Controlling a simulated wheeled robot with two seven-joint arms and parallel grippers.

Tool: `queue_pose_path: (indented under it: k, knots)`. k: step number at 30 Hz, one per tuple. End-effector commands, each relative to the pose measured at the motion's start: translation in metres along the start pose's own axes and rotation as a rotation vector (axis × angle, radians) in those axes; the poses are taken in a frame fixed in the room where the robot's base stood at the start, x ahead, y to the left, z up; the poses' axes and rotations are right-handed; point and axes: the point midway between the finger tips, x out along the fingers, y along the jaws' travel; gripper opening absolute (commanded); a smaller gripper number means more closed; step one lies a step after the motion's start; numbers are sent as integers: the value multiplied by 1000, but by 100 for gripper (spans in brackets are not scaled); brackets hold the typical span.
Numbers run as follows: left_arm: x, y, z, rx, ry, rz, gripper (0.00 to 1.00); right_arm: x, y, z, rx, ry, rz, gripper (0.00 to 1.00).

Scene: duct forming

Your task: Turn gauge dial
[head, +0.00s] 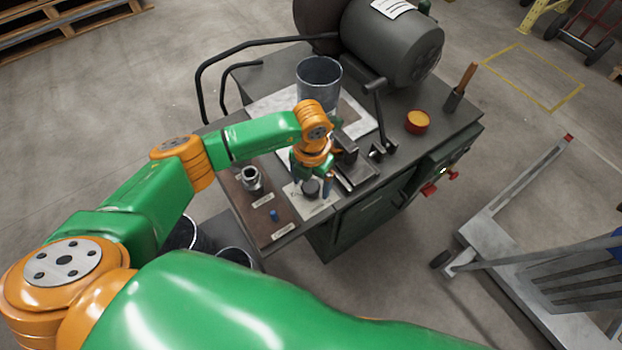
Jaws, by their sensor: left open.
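A dark round knob (311,188), which looks like the gauge dial, sits on a pale labelled plate (318,206) at the front of the machine table. My left gripper (312,184) points down over it. Its fingers are open, one on each side of the knob. I cannot tell whether they touch it. The wrist hides part of the plate and the area behind the knob. The dial's markings are too small to read. My right gripper is not in view.
On the brown board (245,205) left of the plate stand a metal fitting (251,178) and a small blue piece (274,215). A grey metal cylinder (318,80) stands behind my wrist. An orange-topped red tin (417,122) and dark clamps (377,152) are to the right.

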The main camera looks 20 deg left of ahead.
Motion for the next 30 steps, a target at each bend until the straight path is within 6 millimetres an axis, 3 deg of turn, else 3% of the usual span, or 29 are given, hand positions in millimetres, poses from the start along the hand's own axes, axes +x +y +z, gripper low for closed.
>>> queue_pose_path:
  k: [6,15,23,30]
  knots:
    - [2,0,0,0,0,-1,84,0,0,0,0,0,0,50]
    - [1,0,0,0,0,-1,3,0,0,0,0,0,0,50]
    - [2,0,0,26,-1,-1,0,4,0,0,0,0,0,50]
    - [4,0,1,154,-3,0,0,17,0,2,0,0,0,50]
